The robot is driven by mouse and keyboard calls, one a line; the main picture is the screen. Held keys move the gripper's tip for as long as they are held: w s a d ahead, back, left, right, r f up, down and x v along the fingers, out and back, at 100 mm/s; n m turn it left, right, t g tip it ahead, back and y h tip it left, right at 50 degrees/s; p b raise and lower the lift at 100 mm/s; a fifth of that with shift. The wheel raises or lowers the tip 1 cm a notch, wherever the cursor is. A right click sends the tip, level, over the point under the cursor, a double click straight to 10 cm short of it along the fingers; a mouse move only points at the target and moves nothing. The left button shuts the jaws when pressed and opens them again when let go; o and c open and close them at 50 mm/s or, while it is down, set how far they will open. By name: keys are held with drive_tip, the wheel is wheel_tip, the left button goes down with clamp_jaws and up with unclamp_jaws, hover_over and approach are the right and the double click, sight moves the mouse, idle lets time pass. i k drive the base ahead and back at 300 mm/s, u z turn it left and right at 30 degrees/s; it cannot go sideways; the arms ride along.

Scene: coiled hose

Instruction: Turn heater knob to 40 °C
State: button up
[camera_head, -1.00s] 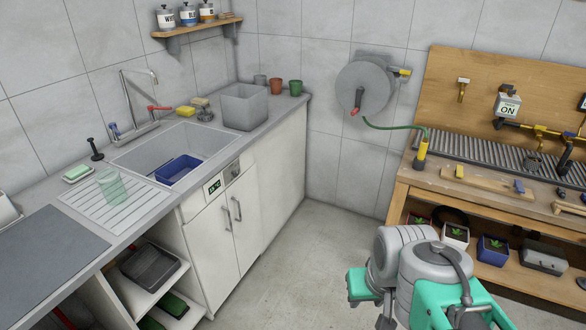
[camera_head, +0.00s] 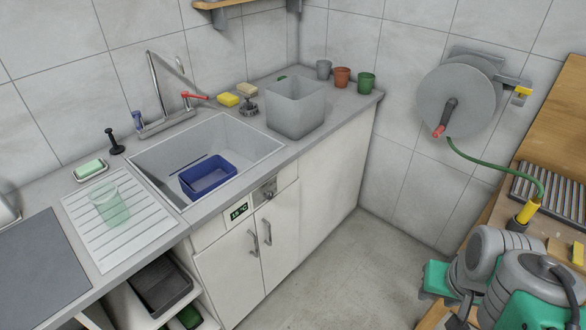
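The heater panel (camera_head: 251,203) is set in the front of the white cabinet, just under the counter edge below the sink. Its small dark display (camera_head: 238,211) shows green digits that look like 15 °C. The heater knob (camera_head: 269,189) is a small grey dial to the right of the display; its pointer is too small to read. Grey and teal links of my arm show at the bottom right, well apart from the knob. My gripper cannot be made out in the view.
The sink (camera_head: 214,150) holds a blue basin (camera_head: 208,177). Cabinet door handles (camera_head: 253,243) stick out below the panel. A hose reel (camera_head: 458,98) hangs on the wall, its green hose (camera_head: 490,167) running to the wooden bench (camera_head: 565,130) at right. The floor (camera_head: 345,265) before the cabinet is clear.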

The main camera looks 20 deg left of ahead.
sight(269, 195)
drive_tip(key=i, duration=0.85)
drive_tip(key=u, duration=2.8)
